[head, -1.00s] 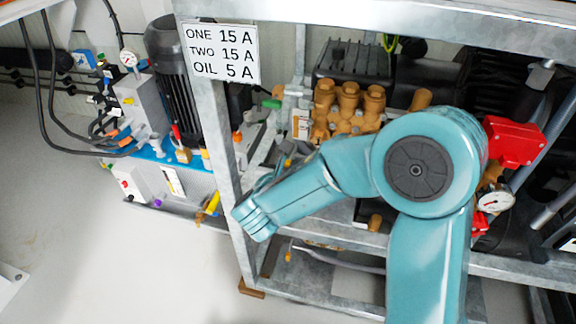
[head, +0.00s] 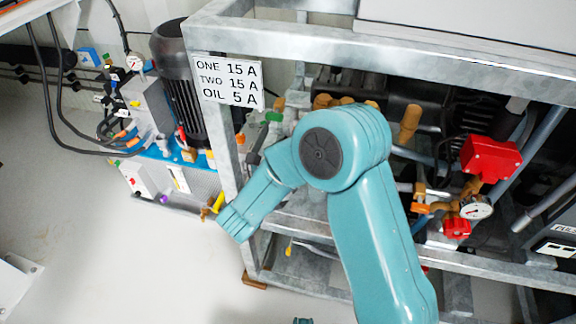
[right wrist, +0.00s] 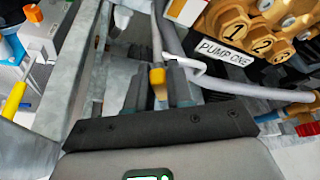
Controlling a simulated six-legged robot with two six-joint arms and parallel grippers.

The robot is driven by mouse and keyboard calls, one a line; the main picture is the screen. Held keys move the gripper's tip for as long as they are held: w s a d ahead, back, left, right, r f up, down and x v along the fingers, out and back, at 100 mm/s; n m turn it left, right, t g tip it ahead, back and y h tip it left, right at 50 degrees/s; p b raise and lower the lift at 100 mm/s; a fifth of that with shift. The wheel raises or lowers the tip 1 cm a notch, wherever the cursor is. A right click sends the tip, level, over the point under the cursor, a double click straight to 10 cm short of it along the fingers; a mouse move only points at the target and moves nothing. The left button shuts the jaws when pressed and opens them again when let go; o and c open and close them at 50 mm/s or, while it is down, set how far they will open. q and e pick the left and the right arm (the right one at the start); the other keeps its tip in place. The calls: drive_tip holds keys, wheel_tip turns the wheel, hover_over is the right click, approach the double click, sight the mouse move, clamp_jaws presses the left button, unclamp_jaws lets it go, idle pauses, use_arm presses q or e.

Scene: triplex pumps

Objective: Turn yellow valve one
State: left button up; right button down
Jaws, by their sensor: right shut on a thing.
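A yellow valve handle (right wrist: 157,77) shows in the right wrist view, at the lower end of a grey pipe. My right gripper (right wrist: 157,87) is shut on it, with one grey finger on each side. The PUMP ONE label (right wrist: 224,52) is to the right, below brass caps (right wrist: 262,30). In the head view my right arm reaches into the metal frame and hides the handle. I cannot make out the right gripper there. My left gripper is not in view.
The galvanized frame (head: 225,150) with a sign (head: 228,82) surrounds the pumps. A red box (head: 490,157) and a gauge (head: 476,208) are at the right. Another yellow handle (head: 217,204) is on the left unit.

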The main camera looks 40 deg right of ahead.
drive_tip(key=shift+n+h+p, duration=0.3)
drive_tip(key=shift+n+p, duration=0.1)
idle(0.3)
drive_tip(key=c, duration=1.1)
unclamp_jaws()
drive_tip(key=shift+a, duration=0.1)
drive_tip(key=p+v, duration=0.3)
drive_tip(key=v, duration=1.3)
drive_tip(key=shift+r, duration=0.15)
drive_tip(key=shift+w+a, duration=0.1)
